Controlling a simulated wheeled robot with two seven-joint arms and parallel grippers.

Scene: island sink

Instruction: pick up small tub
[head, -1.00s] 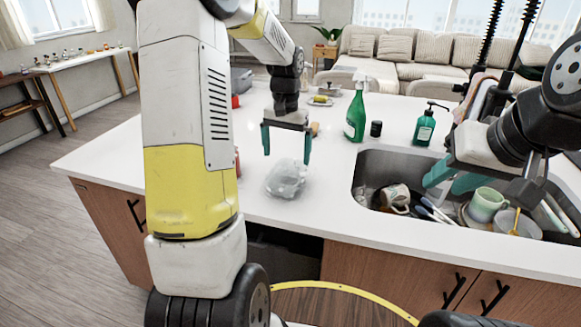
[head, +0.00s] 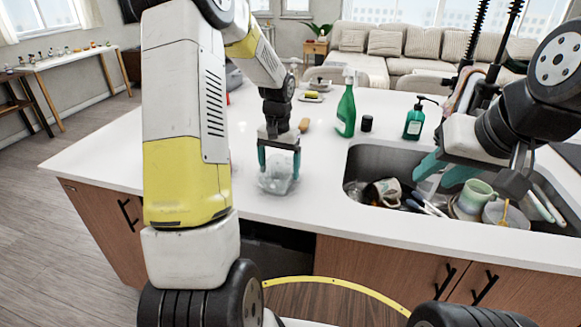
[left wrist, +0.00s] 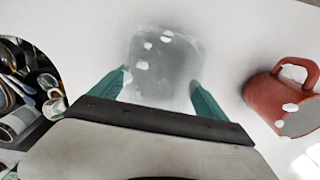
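The small tub (head: 276,178) is clear and see-through and stands on the white countertop, left of the sink. My left gripper (head: 279,165) points down at it with teal fingers apart. In the left wrist view the tub (left wrist: 166,62) lies ahead of and between the two open fingertips of my left gripper (left wrist: 159,85); I cannot tell whether they touch it. My right gripper (head: 447,172) is over the sink, its teal fingers apart, with nothing seen between them.
The sink (head: 352,165) holds a mug, a green cup and other dishes. A green spray bottle (head: 346,108), a soap dispenser (head: 414,121) and a dark small jar (head: 367,123) stand behind it. A red mug (left wrist: 275,95) is beside the tub.

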